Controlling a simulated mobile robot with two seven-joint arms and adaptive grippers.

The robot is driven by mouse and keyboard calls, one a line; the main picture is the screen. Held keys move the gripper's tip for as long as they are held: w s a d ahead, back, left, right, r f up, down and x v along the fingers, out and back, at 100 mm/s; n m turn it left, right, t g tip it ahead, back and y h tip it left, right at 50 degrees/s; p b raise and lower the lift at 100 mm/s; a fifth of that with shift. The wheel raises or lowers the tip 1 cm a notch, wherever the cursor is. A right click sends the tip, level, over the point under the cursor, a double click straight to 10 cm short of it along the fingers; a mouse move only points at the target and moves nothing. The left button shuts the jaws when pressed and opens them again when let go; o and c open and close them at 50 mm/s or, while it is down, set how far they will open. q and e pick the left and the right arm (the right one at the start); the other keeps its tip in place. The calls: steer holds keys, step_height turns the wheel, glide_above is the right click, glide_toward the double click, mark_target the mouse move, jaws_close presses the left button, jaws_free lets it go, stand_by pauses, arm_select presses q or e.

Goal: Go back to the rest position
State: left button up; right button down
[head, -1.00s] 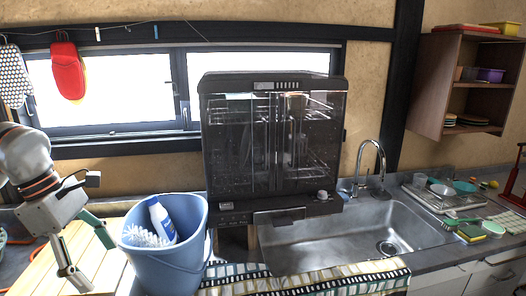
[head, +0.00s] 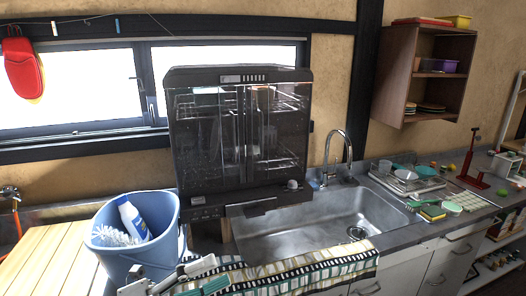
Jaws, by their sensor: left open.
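My left gripper (head: 216,273) is at the bottom of the head view, in front of the sink counter and just right of the blue bucket's base. Its two fingers point right and are spread apart, with nothing between them. They overlap the striped cloth (head: 290,274) in the picture; I cannot tell whether they touch it. Most of the left arm is below the frame. My right gripper is out of view.
A blue bucket (head: 140,262) with a white-and-blue bottle (head: 132,218) and a brush stands on the left beside slatted wood. A dark glass-fronted dishwasher (head: 240,130) stands behind the steel sink (head: 290,232). Dishes (head: 408,175) and a red stand (head: 472,165) are at right.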

arm_select(q)
steer(key=w+a+f+n+t+y, duration=0.1)
steer(key=a+f+n+t+y, duration=0.4)
steer(key=f+n, duration=0.5)
steer(key=w+a+f+n+t+y, duration=0.1)
steer(key=a+f+n+t+y, duration=0.25)
steer(key=f+n+y, duration=0.65)
steer(key=s+a+f+n+g+y, duration=0.2)
steer(key=s+f+n+g, duration=0.3)
steer(key=s+f+n, duration=0.6)
steer(key=s+f, duration=0.3)
steer(key=f, duration=0.4)
steer(key=shift+s+a+n, duration=0.2)
steer(key=shift+n, duration=0.1)
